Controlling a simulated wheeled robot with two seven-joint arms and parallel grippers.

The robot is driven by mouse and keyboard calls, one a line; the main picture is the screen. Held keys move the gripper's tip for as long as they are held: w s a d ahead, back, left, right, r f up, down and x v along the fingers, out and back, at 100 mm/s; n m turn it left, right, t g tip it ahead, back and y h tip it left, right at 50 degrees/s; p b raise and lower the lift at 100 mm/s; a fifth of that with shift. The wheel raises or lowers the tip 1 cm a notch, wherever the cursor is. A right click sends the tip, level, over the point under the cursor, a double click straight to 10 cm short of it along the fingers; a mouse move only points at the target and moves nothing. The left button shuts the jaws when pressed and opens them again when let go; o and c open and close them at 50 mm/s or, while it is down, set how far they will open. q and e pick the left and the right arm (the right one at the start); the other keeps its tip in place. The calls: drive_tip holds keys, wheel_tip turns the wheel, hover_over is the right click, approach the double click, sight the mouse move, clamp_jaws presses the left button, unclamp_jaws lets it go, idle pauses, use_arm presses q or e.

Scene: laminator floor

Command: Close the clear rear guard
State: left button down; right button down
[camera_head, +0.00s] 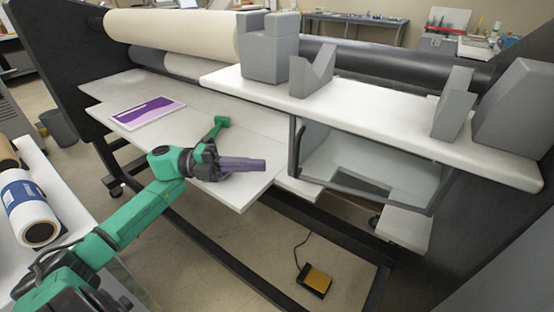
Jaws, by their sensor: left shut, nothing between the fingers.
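The clear rear guard (345,155) is a see-through panel in a dark bar frame. It hangs below the white shelf of the laminator, right of centre, and its lower bar slopes down to the right. Its upper edge is hidden by the shelf. My left gripper (262,165) is shut and empty, with its fingers pointing right. In the picture its tips are a short way left of the guard's left bar, apart from it, over the pale lower table. My right gripper is out of view.
The white shelf (385,130) carries grey blocks (265,50). A purple-and-white sheet (145,112) lies on the lower table (235,195). A foot pedal (314,281) sits on the floor. Film rolls (30,210) lie at the left. Open floor shows below the frame.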

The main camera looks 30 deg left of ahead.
use_arm(q)
drive_tip(key=s+a+n+t+y, duration=0.2)
drive_tip(key=s+t, duration=0.1)
drive_tip(key=s, duration=0.2)
drive_tip(key=w+d+p, duration=0.5)
drive_tip(key=w+d, duration=0.2)
drive_tip(key=w, duration=0.1)
drive_tip(key=shift+w+d+f, duration=0.15)
drive_tip(key=shift+w+d, duration=0.15)
drive_tip(key=shift+d, duration=0.1)
